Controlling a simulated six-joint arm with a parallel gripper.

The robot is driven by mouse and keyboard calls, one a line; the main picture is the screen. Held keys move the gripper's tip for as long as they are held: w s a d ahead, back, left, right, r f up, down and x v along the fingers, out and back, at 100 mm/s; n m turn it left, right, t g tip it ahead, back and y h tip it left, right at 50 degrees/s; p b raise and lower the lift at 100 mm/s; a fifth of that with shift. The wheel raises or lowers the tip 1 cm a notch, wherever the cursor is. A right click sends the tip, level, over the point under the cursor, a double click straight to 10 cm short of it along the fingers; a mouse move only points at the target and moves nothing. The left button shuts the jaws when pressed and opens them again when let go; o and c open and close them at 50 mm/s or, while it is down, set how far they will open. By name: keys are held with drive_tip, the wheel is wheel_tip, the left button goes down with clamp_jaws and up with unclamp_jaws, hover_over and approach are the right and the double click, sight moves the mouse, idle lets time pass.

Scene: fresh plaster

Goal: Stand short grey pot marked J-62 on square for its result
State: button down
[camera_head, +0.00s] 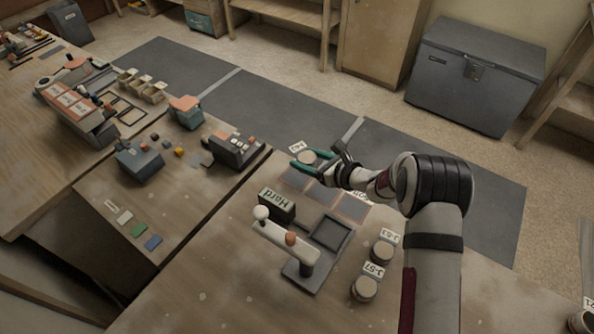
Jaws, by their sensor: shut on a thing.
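My gripper (308,163) has teal fingers shut around a short grey pot (307,157) with a pale top. A white tag (297,147) stands by the pot; its writing is too small to read surely. The pot is at or over the far end of a row of dark squares. The left square (296,179), middle square (322,194) and right square (352,208) show no pot on them. A card by the right square is partly hidden by my arm. A dark display (277,205) reads "Hard".
A tester with a pale lever (285,244) and dark tray stands before the squares. Two tagged pots, one rear (382,252) and one front (365,289), stand right of it. Another pot (582,321) is at the lower right edge. The left bench holds boxes and tools.

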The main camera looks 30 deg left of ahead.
sight(297, 178)
drive_tip(key=a+f, duration=0.1)
drive_tip(key=a, duration=0.1)
drive_tip(key=shift+s+a+f, duration=0.3)
drive_tip(key=shift+f, duration=0.1)
wheel_tip(297, 178, down, 3)
drive_tip(key=shift+f, duration=0.45)
drive_tip(key=shift+c, duration=0.6)
unclamp_jaws()
drive_tip(key=shift+f, duration=0.1)
